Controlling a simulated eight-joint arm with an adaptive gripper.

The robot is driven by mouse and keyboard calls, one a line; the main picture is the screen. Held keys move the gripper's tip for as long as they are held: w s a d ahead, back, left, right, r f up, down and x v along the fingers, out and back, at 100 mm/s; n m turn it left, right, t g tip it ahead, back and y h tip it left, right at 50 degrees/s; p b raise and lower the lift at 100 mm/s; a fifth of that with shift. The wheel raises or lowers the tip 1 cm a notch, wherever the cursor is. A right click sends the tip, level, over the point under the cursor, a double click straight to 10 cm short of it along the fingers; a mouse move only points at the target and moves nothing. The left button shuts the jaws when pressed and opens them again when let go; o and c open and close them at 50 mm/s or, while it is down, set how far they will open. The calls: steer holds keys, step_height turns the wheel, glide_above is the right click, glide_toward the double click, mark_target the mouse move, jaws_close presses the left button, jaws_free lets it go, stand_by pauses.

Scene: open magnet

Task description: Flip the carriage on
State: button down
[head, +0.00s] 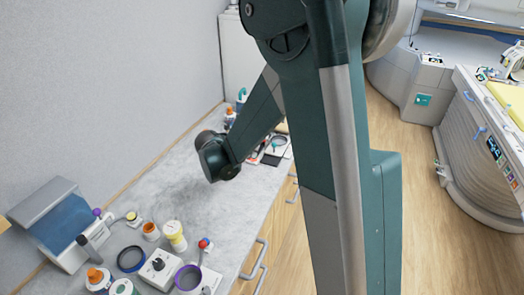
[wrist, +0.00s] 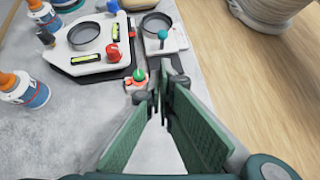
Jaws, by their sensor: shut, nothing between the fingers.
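In the wrist view, my gripper (wrist: 160,92) is shut and empty, its green fingertips close together over the grey counter. Just beyond the tips stands a small switch box (wrist: 137,80) with a green knob and a red part. Behind it, a white plate (wrist: 180,42) carries a black ring and a teal-tipped lever (wrist: 163,36). To the left, a larger white plate (wrist: 90,64) carries a black ring, yellow-green vials and a red knob (wrist: 112,52). No label readable here tells which is the carriage. In the head view, my arm hides the fingers.
White bottles with orange caps (wrist: 22,88) stand at the left in the wrist view. In the head view, jars, rings and a blue-fronted box (head: 65,222) crowd the near counter (head: 185,200). The counter's middle is clear. A curved white machine (head: 480,165) stands across the floor.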

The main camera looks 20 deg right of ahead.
steer(key=x, duration=0.8)
steer(key=r+b+x, duration=0.1)
steer(key=x, duration=0.3)
steer(key=shift+w+d+f, duration=0.1)
steer(key=shift+w+d, duration=0.05)
steer(key=shift+d, duration=0.2)
steer(key=shift+w+d+f, duration=0.1)
steer(key=shift+w+d, duration=0.35)
steer(key=shift+d, duration=0.2)
steer(key=shift+w+d, duration=0.2)
steer(key=shift+d, duration=0.05)
steer(key=shift+w+d+b, duration=0.4)
steer(key=shift+w+d, duration=0.25)
steer(key=shift+d, duration=0.1)
steer(key=shift+a, duration=0.1)
steer(key=shift+s+a, duration=0.4)
steer(key=shift+a, duration=0.1)
steer(key=f+v, duration=0.1)
steer(key=v, duration=1.2)
steer(key=shift+s+a+p, duration=0.2)
steer(key=shift+a+p, duration=0.15)
steer(key=shift+p, duration=0.05)
